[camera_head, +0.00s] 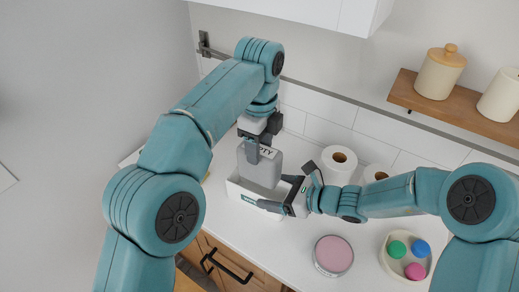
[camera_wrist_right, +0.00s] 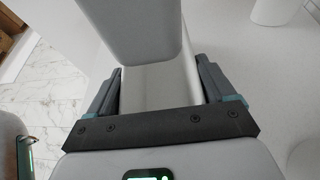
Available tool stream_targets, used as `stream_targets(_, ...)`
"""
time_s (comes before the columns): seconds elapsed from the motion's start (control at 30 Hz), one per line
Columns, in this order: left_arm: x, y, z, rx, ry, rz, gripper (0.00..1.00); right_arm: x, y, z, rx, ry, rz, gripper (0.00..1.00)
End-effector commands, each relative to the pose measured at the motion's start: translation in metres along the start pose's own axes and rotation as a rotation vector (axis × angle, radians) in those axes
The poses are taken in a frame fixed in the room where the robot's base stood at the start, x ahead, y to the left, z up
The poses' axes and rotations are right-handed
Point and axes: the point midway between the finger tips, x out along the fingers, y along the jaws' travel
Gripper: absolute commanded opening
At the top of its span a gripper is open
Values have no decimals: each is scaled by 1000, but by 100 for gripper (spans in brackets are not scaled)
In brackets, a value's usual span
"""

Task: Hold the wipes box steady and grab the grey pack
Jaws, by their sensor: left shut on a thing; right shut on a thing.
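The wipes box (camera_head: 240,191) is a white open-topped box on the white counter. The grey pack (camera_head: 259,171) is upright at its opening, mostly above the rim; I cannot tell whether its lower end is still inside. My left gripper (camera_head: 260,150) comes from above and is shut on the top of the pack. My right gripper (camera_head: 293,197) is shut on the right end of the box. In the right wrist view the box (camera_wrist_right: 160,90) sits between the fingers of the right gripper (camera_wrist_right: 160,85), and the pack (camera_wrist_right: 130,28) looms above it.
Paper rolls (camera_head: 338,162) stand behind my right forearm. A round pink-topped tin (camera_head: 333,254) and a dish (camera_head: 397,270) of coloured round items lie at the front right. A wooden shelf (camera_head: 460,103) with jars is on the wall. Cabinet doors (camera_head: 228,262) are below the counter.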

Motion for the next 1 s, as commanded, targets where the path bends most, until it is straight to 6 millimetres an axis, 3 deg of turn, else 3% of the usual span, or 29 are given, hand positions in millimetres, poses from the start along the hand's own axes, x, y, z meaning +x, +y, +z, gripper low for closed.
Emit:
stream_targets(0.1, 0, 0, 0, 0, 0, 0, 8, 0, 0, -1, 1, 2, 1, 48)
stream_targets(0.13, 0, 0, 0, 0, 0, 0, 8, 0, 0, -1, 1, 2, 1, 93)
stream_targets(0.17, 0, 0, 0, 0, 0, 0, 8, 0, 0, -1, 1, 2, 1, 100)
stream_targets(0.47, 0, 0, 0, -1, 0, 0, 8, -5, 0, 0, 1, 1, -1, 100)
stream_targets(1.0, 1, 0, 0, -1, 0, 0, 8, -109, -1, -1, 1, 1, -3, 100)
